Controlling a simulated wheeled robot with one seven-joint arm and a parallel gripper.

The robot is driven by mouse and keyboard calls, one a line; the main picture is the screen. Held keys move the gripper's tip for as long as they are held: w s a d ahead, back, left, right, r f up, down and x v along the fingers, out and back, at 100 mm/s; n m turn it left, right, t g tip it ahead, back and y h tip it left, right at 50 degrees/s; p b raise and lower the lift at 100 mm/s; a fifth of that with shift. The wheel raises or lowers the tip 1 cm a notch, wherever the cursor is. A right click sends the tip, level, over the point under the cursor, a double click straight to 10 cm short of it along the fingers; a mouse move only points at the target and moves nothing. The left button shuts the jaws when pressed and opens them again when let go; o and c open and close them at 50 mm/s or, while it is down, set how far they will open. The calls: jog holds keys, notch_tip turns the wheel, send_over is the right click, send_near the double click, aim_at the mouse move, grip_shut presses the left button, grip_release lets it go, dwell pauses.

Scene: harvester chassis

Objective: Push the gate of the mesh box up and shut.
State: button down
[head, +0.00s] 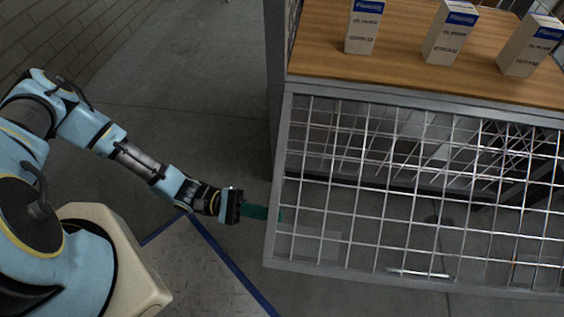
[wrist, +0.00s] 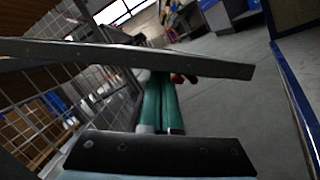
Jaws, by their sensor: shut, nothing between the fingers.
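The mesh box (head: 277,120) stands at the right of the head view, under a wooden top. Its gate, a wire grid in a grey frame (head: 271,235), spans the box's front in that view; I cannot tell its exact tilt. My gripper (head: 278,214) has its long green fingers together, with nothing between them. Their tips reach the gate's left edge, low down, and are partly hidden by it. In the wrist view, a grey frame bar (wrist: 130,55) crosses in front of the green fingers (wrist: 162,105). Whether they touch it is unclear.
Several white and blue cartons (head: 452,35) stand on the wooden top (head: 405,45). Grey floor (head: 190,90) lies open left of the box. A plate with blue edge lines (head: 195,265) lies near my base. A block wall (head: 75,40) is at upper left.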

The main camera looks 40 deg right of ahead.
jog(key=a+r+n+p, duration=0.1)
jog(key=r, duration=0.1)
jog(key=s+a+r+n+h+p, duration=0.1)
jog(key=r+p, duration=0.1)
jog(key=r, duration=0.1)
jog(key=s+a+r+n+p, duration=0.1)
jog(key=r+p, duration=0.1)
jog(key=r, duration=0.1)
jog(key=shift+s+n, duration=0.25)
jog(key=shift+n, duration=0.05)
notch_tip(320, 180, up, 16)
jog(key=s+a+n+t+h+p, duration=0.1)
jog(key=a+n+t+h+p, duration=0.15)
jog(key=n+p, duration=0.8)
jog(key=w+d+r+n+t+h+p, duration=0.1)
jog(key=w+d+r+n+p, duration=0.15)
jog(key=r+p, duration=0.45)
jog(key=w+d+r+n+h+p, duration=0.1)
jog(key=d+r+n+p, duration=0.25)
jog(key=r+p, duration=0.35)
jog(key=w+d+r+n+t+p, duration=0.1)
jog(key=w+d+r+n+p, duration=0.2)
jog(key=w+d, duration=0.3)
jog(key=w+d+r+n+t+p, duration=0.1)
jog(key=w+d+r+n+p, duration=0.2)
jog(key=d, duration=0.8)
jog(key=shift+w+d+r+n+y, duration=0.15)
jog(key=shift+w+r+n+y, duration=0.3)
jog(key=shift+w+r+n, duration=1.2)
